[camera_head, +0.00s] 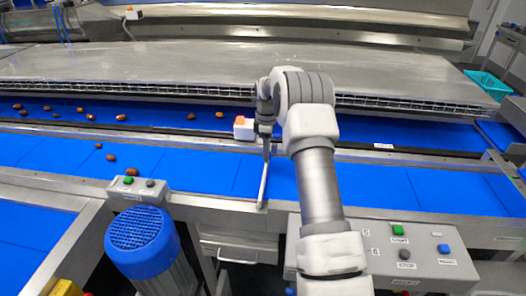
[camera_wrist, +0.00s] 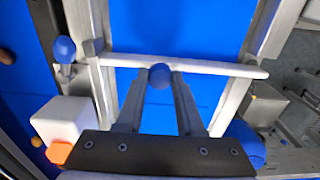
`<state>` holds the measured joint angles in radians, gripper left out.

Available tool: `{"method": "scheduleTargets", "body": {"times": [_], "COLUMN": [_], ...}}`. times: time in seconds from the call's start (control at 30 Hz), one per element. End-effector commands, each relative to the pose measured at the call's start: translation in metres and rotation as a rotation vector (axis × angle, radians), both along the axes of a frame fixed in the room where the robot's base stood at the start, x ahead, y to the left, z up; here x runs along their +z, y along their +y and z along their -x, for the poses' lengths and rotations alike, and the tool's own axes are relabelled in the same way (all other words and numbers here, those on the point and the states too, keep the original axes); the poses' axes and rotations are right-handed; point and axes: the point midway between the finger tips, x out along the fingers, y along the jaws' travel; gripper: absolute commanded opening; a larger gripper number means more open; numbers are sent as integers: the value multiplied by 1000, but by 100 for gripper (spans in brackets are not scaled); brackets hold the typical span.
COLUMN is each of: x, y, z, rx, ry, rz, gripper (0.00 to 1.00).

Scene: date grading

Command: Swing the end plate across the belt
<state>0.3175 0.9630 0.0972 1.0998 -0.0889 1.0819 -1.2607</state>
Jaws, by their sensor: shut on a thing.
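The end plate (camera_wrist: 205,65) is a thin white bar. In the wrist view it lies across the blue belt (camera_wrist: 180,25), from a grey post at the left rail to over the right rail. A round dark-blue knob (camera_wrist: 160,72) stands on its middle. My gripper (camera_wrist: 160,86) has both fingertips closed on this knob. In the head view my gripper (camera_head: 265,134) is over the near belt, and the end plate (camera_head: 263,182) runs from below it to the belt's front rail. My fingers and arm partly hide the plate's far end there.
A white box with an orange button (camera_head: 244,128) stands close to my gripper, also in the wrist view (camera_wrist: 62,122). Several brown dates (camera_head: 111,158) lie on the belts at left. A control box (camera_head: 400,250) and a blue motor (camera_head: 140,240) stand at the front.

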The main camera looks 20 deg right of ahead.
Motion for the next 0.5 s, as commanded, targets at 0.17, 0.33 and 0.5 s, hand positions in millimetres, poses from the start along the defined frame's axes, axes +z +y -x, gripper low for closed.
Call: {"method": "scheduleTargets", "body": {"times": [0.17,0.33,0.5], "x": [1,1,1], "y": [-4,-4,-4], "z": [1,1,1], "rx": [-12,-13,-12], "ry": [-2,-2,0], "rz": [2,3,4], "gripper": [0,0,54]}}
